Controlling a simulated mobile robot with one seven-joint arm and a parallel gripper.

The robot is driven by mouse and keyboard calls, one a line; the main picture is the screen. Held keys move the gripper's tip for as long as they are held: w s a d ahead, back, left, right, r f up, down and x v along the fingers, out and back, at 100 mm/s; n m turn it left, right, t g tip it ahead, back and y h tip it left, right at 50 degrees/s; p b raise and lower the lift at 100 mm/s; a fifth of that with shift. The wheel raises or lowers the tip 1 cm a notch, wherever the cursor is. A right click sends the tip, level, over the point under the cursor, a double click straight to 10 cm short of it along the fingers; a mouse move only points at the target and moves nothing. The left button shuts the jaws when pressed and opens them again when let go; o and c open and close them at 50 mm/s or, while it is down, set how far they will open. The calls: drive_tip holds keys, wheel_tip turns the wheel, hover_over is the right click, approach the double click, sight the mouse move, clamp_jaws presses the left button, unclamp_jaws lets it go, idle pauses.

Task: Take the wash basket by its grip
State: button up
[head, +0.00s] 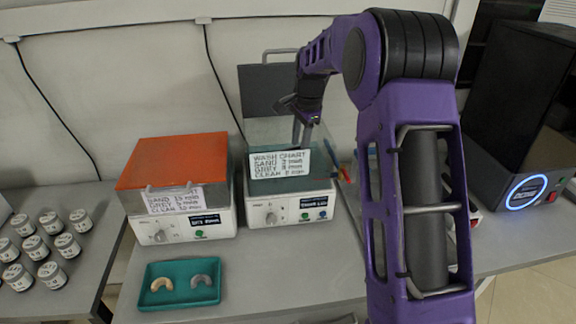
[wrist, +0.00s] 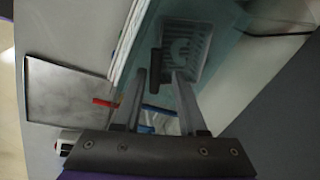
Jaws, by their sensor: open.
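The wash basket (wrist: 190,45) shows in the wrist view as a slotted grey basket with a pale curved piece in it, low in the clear tank. Its dark grip (wrist: 155,68) appears as a short upright bar between my fingertips in that view. My gripper (wrist: 160,72) is open, and I cannot tell whether either finger touches the grip. In the head view my gripper (head: 303,128) points down into the wash unit's tank (head: 283,158), behind the wash chart. The basket cannot be made out there.
The wash unit's grey lid (head: 265,90) stands raised behind the tank. An orange-covered unit (head: 172,160) stands to its left. A teal tray (head: 180,286) with two curved pieces lies in front. Several jars (head: 45,245) are at far left, and a dark machine (head: 515,100) at right.

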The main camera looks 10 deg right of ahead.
drive_tip(key=f, duration=0.5)
drive_tip(key=shift+w, duration=0.4)
drive_tip(key=shift+c, duration=0.3)
clamp_jaws()
idle(0.6)
